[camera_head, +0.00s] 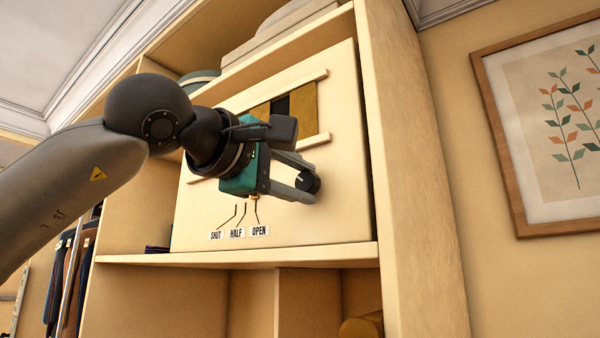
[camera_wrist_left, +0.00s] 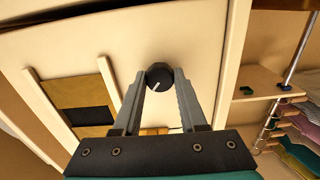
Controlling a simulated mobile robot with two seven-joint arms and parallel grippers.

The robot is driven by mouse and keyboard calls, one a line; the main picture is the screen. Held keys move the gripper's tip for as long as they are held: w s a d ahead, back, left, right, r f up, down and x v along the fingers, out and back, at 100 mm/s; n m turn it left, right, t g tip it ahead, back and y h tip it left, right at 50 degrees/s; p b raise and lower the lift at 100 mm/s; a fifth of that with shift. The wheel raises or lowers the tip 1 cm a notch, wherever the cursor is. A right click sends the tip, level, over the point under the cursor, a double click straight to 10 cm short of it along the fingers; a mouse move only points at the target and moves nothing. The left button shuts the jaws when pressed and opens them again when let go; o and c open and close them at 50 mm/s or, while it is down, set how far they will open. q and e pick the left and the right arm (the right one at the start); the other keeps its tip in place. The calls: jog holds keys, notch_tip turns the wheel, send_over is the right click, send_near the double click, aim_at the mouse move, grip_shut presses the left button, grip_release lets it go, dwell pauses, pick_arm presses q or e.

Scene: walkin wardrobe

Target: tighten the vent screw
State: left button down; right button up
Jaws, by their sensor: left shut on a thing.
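The vent screw is a round black knob (camera_head: 308,182) with a pale pointer line, on a cream panel (camera_head: 345,130) in the shelving. It also shows in the left wrist view (camera_wrist_left: 159,76). My left gripper (camera_head: 304,184) is shut on the knob, with one fingertip on each side of it. In the left wrist view the fingertips (camera_wrist_left: 160,78) touch the knob's sides. The vent (camera_head: 300,103), a slot with dark and ochre parts between two pale rails, is partly hidden behind my gripper. Labels SHUT, HALF and OPEN (camera_head: 237,232) sit below, with lines running up from them. My right gripper is not in view.
A shelf edge (camera_head: 240,257) runs below the panel, and a thick upright (camera_head: 415,170) stands to its right. Clothes (camera_head: 68,270) hang at lower left. A framed plant picture (camera_head: 545,125) hangs on the right wall.

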pick_arm(q)
jog(key=m+p, duration=0.1)
jog(key=m, duration=0.4)
jog(key=shift+r+m+p, duration=0.1)
jog(key=shift+m+p, duration=0.2)
jog(key=shift+p, duration=0.05)
jog(key=shift+m+p, duration=0.65)
jog(key=shift+m, duration=1.55)
jog(key=shift+c, duration=2.2)
grip_release()
jog(key=shift+s, duration=0.1)
jog(key=b+v, duration=0.4)
jog(key=v, duration=1.1)
